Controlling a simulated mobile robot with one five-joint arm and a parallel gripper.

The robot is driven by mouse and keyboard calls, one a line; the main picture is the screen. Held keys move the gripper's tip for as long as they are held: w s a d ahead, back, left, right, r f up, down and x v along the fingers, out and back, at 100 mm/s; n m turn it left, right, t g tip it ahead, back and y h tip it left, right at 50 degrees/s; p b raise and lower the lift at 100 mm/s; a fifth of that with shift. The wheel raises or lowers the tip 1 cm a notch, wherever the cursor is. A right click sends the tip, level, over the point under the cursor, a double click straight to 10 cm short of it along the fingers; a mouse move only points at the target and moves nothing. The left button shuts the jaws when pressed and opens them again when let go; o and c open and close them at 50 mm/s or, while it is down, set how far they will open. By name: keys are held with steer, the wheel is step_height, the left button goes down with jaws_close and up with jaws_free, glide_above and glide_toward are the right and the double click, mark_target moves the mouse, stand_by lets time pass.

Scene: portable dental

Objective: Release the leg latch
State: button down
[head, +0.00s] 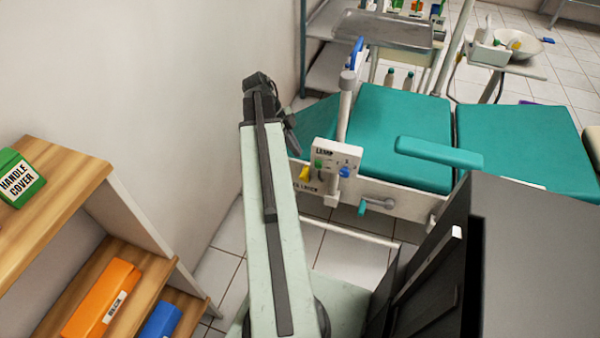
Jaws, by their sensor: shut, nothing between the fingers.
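A white control panel (337,165) stands upright at the near side of the teal dental chair (400,135). It carries a yellow knob (304,174), a green knob (318,164) and a blue knob (344,172). Its top label seems to read LAMP. A lower label near the yellow knob is partly legible and may name the leg latch. A teal-handled lever (376,204) sits on the chair's white side frame, right of the panel. My gripper (291,140) is shut and empty, small and dark, left of the panel and apart from the knobs as far as I can tell.
A wooden shelf (60,165) at left holds a green handle cover box (17,178), an orange box (101,299) and a blue box (161,320). A dark cabinet (540,260) fills the lower right. A metal tray (383,29) stands behind. The wall is close on the left.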

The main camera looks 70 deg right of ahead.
mark_target(308, 169)
steer(key=shift+w, duration=0.1)
steer(key=b+x, duration=0.9)
steer(key=x, duration=0.1)
steer(key=shift+f, duration=0.1)
steer(key=shift+a, duration=0.15)
